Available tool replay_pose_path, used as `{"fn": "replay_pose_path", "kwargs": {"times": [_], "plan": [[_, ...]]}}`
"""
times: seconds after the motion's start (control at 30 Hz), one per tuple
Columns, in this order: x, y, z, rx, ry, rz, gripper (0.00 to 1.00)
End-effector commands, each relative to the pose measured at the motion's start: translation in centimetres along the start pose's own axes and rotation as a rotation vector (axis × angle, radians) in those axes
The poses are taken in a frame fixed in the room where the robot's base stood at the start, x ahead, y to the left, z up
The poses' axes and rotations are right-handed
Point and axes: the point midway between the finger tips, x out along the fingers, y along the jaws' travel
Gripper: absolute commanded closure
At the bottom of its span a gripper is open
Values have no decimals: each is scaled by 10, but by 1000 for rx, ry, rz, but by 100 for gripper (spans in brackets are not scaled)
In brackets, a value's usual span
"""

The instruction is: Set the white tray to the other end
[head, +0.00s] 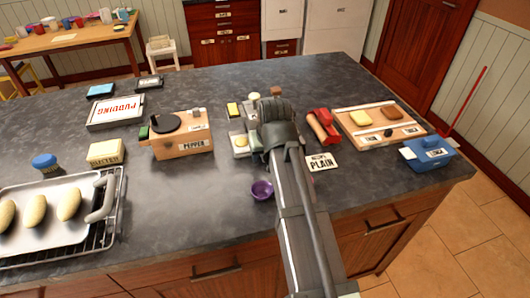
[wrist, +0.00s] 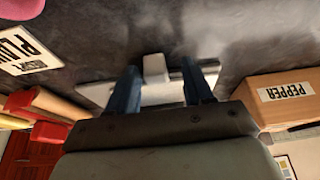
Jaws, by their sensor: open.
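A white flat tray (wrist: 95,93) lies on the dark counter below my gripper (wrist: 162,85) in the wrist view, with a small white block (wrist: 155,68) rising between the fingertips. My gripper is open, its two blue fingers apart on either side of the block; I cannot tell whether they touch it. In the head view my arm covers much of this spot, and only pale pieces (head: 237,127) with yellow blocks (head: 241,141) show to its left. Another white tray lettered PUDDING (head: 115,112) lies at the far left.
A wooden PEPPER box (head: 182,145) stands left of my gripper. A purple bowl (head: 262,189) sits near the front.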

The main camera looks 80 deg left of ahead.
Motion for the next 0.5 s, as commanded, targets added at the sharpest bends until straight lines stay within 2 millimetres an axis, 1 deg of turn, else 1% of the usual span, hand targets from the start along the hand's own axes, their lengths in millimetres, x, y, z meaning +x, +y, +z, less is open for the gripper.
{"fn": "replay_pose_path", "kwargs": {"times": [0.13, 0.23, 0.37, 0.5], "plan": [[-5, 0, 0, 0, 1, 1, 49], [-15, 0, 0, 0, 0, 1, 49], [-34, 0, 0, 0, 2, 1, 49], [-58, 0, 0, 0, 2, 1, 49]]}}
